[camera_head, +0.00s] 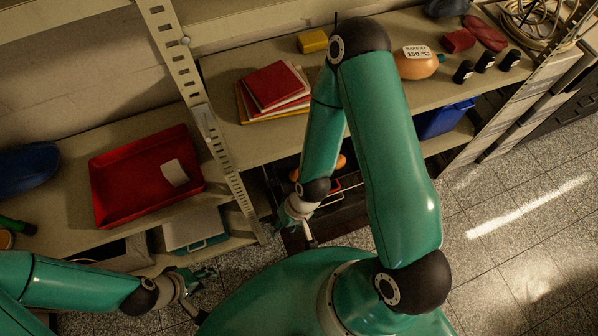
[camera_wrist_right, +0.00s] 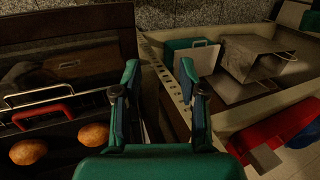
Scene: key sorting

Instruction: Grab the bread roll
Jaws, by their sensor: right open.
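Two round golden-brown bread rolls lie side by side at the lower left of the right wrist view, one roll (camera_wrist_right: 28,151) further left and one roll (camera_wrist_right: 93,135) nearer my fingers. They rest in a dark open drawer or box. In the head view an orange-brown roll (camera_head: 341,162) shows partly behind my right arm. My right gripper (camera_wrist_right: 160,85) is open and empty, to the right of the rolls and apart from them. In the head view, the right gripper (camera_head: 308,222) hangs by the shelf's front. My left gripper (camera_head: 203,291) looks open and empty at lower left.
A red tray (camera_head: 101,196) sits on the left shelf. Stacked books (camera_head: 273,85), a yellow block (camera_head: 312,41) and an orange bottle (camera_head: 417,66) lie on the right shelf. A perforated upright (camera_head: 213,132) stands between the shelves. The floor at right is clear.

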